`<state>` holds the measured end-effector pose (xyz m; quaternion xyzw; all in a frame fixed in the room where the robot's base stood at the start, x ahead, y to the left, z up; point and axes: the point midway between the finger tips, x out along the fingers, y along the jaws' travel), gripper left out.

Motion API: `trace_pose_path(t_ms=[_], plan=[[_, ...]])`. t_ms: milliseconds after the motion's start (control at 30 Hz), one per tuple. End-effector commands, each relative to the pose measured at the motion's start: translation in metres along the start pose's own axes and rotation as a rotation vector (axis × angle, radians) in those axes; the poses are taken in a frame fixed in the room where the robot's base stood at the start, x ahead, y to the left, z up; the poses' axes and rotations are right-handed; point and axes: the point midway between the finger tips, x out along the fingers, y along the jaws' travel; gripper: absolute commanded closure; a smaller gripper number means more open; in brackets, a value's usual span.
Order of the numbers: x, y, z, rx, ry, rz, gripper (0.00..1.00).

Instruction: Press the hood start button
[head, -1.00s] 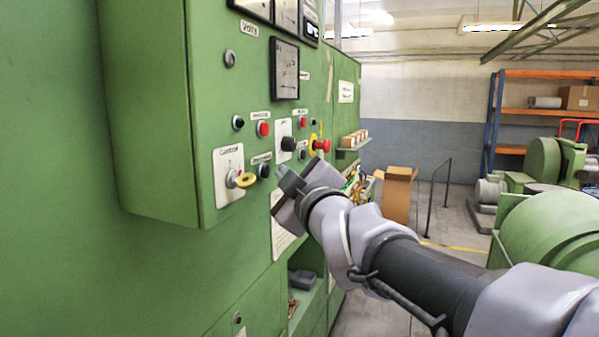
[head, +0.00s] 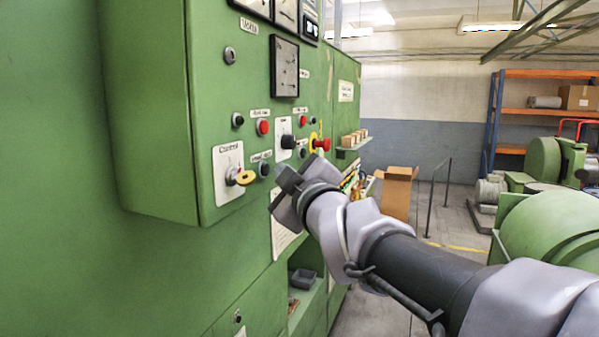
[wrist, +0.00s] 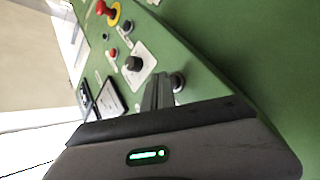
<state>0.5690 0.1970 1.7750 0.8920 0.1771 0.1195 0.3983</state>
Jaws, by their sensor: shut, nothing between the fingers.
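The green control panel (head: 155,110) fills the left of the head view. A small dark round button (head: 263,170) sits low on its front under a white label too small to read surely; it is the button nearest my gripper. My gripper (head: 282,175) is shut and empty, its tips just right of this button. In the wrist view, my shut fingers (wrist: 160,88) point at the panel beside a dark button with a metal ring (wrist: 178,81). I cannot tell whether the tips touch it.
A small shelf with boxes (head: 354,139) juts out farther along.

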Motion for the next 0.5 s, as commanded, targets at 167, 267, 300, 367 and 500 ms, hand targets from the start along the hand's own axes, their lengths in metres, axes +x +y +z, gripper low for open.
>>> trace_pose_path(t_ms=[167,267,300,367,500], plan=[[0.0032,-0.0036,-0.0015,0.001,0.0,0.0,1.0],[0.0033,-0.0028,-0.0021,0.001,0.0,0.0,1.0],[0.0033,-0.0027,-0.0021,0.001,0.0,0.0,1.0],[0.0033,-0.0027,-0.0021,0.001,0.0,0.0,1.0],[0.0035,-0.0032,-0.0021,0.001,0.0,0.0,1.0]])
